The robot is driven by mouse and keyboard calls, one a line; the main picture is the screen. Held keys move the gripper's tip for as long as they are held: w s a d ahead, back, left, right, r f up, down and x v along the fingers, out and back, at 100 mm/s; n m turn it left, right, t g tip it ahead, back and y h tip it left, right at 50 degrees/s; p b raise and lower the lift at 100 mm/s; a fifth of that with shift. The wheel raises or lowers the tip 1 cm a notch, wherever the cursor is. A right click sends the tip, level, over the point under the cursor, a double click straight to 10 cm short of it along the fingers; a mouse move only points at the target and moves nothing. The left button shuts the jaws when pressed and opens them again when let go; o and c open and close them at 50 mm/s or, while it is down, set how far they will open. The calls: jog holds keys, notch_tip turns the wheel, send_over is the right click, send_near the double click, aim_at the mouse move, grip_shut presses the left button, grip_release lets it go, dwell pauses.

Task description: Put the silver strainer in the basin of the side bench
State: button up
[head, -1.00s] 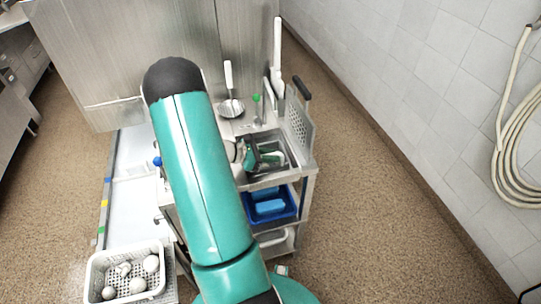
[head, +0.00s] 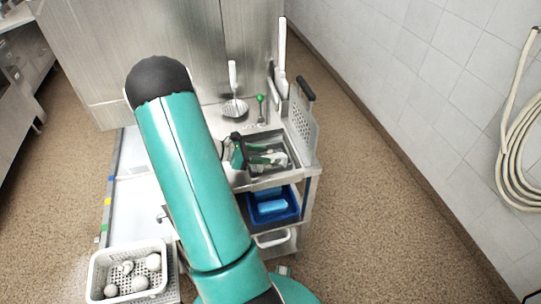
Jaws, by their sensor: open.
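The silver strainer (head: 235,108) is a round bowl with a long pale handle. It rests at the back of the side bench, and its handle points up in front of the metal panel. The basin (head: 287,170) is a dark-edged sink in the bench top, to the right of and nearer than the strainer. My gripper (head: 264,154), dark and green, shows past my arm over the basin area. It is open and apart from the strainer. My arm hides part of the bench, and the finger detail is small.
A perforated rack (head: 302,122) stands at the bench's right edge. A small green-topped item (head: 261,99) stands beside the strainer. A blue bin (head: 272,206) is on the shelf below. A white basket (head: 129,252) with several round items stands front left. The floor at right is clear.

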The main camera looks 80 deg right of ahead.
jog(key=shift+v, duration=1.15)
jog(key=shift+w+a+r, duration=0.2)
jog(key=shift+w+r, duration=0.1)
jog(key=w+a+r+m+t+y, duration=0.1)
jog(key=w+a+r+m+t, duration=0.1)
jog(key=w+a+r+t, duration=0.5)
jog(key=w+a+r+m, duration=0.2)
jog(key=w+a+r, duration=0.35)
jog(key=a, duration=0.65)
jog(key=a+r+m+t+y, duration=0.1)
jog(key=a+r+t+y, duration=0.2)
jog(key=a, duration=1.1)
jog(key=a+r+m+t+y, duration=0.1)
jog(key=a+r+t+y, duration=0.2)
jog(key=a+r+t, duration=0.4)
jog(key=s+a+r, duration=0.1)
jog(key=a+r, duration=0.1)
jog(key=a, duration=0.5)
jog(key=shift+a, duration=0.25)
